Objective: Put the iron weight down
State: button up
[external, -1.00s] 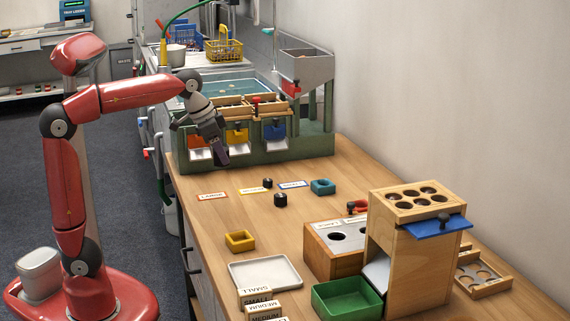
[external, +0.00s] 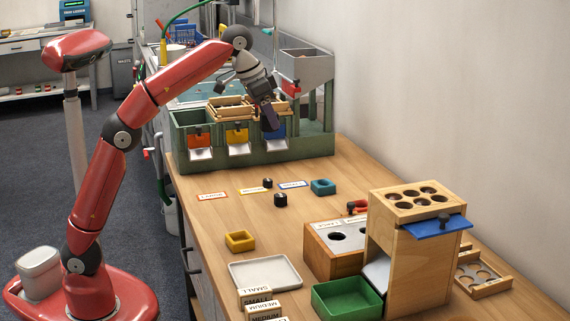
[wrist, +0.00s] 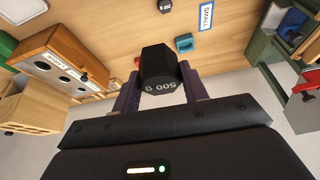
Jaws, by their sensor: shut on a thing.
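The iron weight (wrist: 158,70) is a black, faceted block with "500 g" marked on it, upside down in the wrist view. My gripper (wrist: 158,100) is shut on it, with a dark purple finger on each side. In the external view my gripper (external: 271,122) hangs in front of the green sorting stand (external: 310,145), near its blue chute, above the wooden table. The weight is hard to make out there against the dark fingers. Two smaller black weights (external: 280,200) stand on the table, apart from my gripper.
Label cards lie near the black weights, including a SMALL card (external: 292,184). A teal square ring (external: 323,187) lies to their right. A yellow ring (external: 240,240), white tray (external: 265,273), green bin (external: 347,298) and wooden tower (external: 420,265) stand nearer. Bare tabletop lies between.

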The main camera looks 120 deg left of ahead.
send_over(299, 228)
notch_tip(299, 228, down, 2)
notch_tip(299, 228, down, 20)
jog(key=b, duration=0.7)
jog(key=shift+f, duration=0.1)
jog(key=shift+f+b, duration=0.2)
jog(key=shift+b, duration=0.1)
jog(key=o, duration=1.4)
jog(key=shift+c, duration=0.2)
jog(key=p+v, duration=0.2)
jog(key=v, duration=1)
jog(key=shift+s+p, duration=0.15)
jog(key=shift+p, duration=0.2)
